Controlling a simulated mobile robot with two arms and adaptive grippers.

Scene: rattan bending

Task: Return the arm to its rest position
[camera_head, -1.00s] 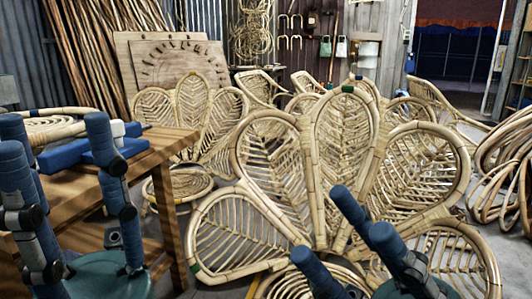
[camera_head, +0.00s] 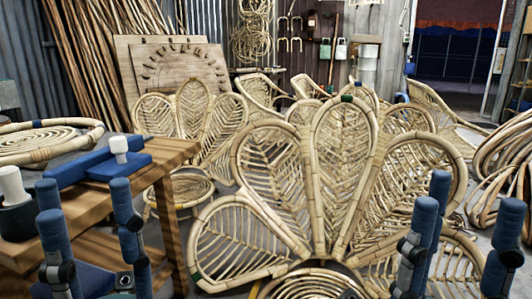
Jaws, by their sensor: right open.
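My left gripper (camera_head: 86,207) is in the lower left, in front of the wooden table. Its blue padded fingers point up and stand apart, with nothing between them. My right gripper (camera_head: 464,212) is in the lower right, in front of the rattan chair (camera_head: 322,160). Its blue padded fingers also point up, spread and empty. The chair's broad, petal-shaped back fills the middle of the view, and its lower right part is partly hidden by my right gripper. The lower ends of both grippers are cut off by the bottom edge.
The wooden table (camera_head: 172,148) bears a blue block fixture (camera_head: 80,168) with a white-capped peg (camera_head: 118,147). A round rattan coil (camera_head: 50,146) lies behind it. More rattan chairs (camera_head: 200,130) stand behind. Bent rattan hoops (camera_head: 500,175) are at the right edge.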

